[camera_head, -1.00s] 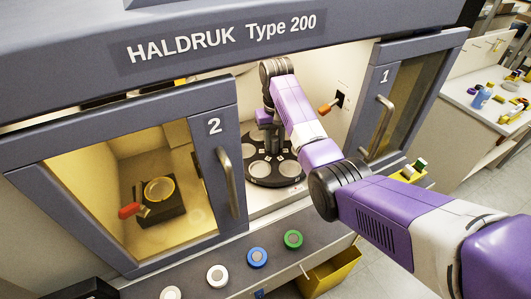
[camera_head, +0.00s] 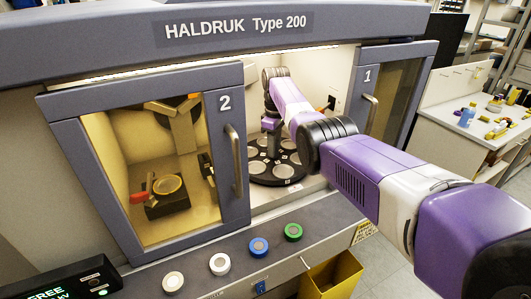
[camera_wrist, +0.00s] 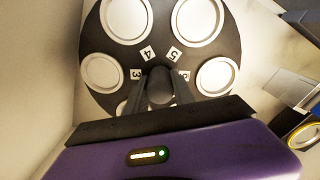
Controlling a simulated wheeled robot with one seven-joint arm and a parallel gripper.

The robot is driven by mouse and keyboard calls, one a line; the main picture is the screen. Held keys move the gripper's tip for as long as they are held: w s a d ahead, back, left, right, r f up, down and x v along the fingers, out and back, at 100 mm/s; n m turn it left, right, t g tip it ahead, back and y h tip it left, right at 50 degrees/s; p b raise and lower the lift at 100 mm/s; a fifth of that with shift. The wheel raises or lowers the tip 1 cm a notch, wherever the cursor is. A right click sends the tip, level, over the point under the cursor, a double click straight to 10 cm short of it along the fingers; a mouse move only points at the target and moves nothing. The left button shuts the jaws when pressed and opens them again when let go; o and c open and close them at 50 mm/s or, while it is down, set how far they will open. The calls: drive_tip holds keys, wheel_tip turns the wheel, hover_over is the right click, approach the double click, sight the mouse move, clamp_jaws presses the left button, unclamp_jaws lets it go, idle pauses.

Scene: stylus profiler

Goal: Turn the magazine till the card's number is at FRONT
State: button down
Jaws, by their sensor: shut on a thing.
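The magazine (camera_head: 262,178) is a dark round disc with several pale-rimmed round pockets. It sits inside the machine, in the opening between doors 2 and 1. In the wrist view the magazine (camera_wrist: 205,50) fills the upper middle, with small white number labels around its centre; 4 and 5 read clearly, at the far side from my gripper. My gripper (camera_head: 273,148) points down at the disc's centre. In the wrist view my gripper (camera_wrist: 160,100) is shut on the dark central knob (camera_wrist: 160,84). The near pockets are hidden behind my gripper. I cannot make out a FRONT mark or a card.
Door 2 (camera_head: 232,200) with its handle stands left of the opening, and door 1 (camera_head: 385,90) stands right. A row of round buttons (camera_head: 258,247) runs along the front panel. A yellow bin (camera_head: 330,278) is below. A cluttered side bench (camera_head: 455,135) is at right.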

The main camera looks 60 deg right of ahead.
drive_tip(key=shift+n, duration=0.7)
drive_tip(key=c, duration=1.1)
unclamp_jaws()
drive_tip(key=shift+o, duration=0.2)
drive_tip(key=shift+r, duration=0.1)
wheel_tip(320, 180, up, 7)
drive_tip(key=shift+w+f+b, duration=0.1)
drive_tip(key=shift+f+b, duration=0.05)
drive_tip(key=shift+b, duration=0.35)
drive_tip(key=shift+r, duration=0.45)
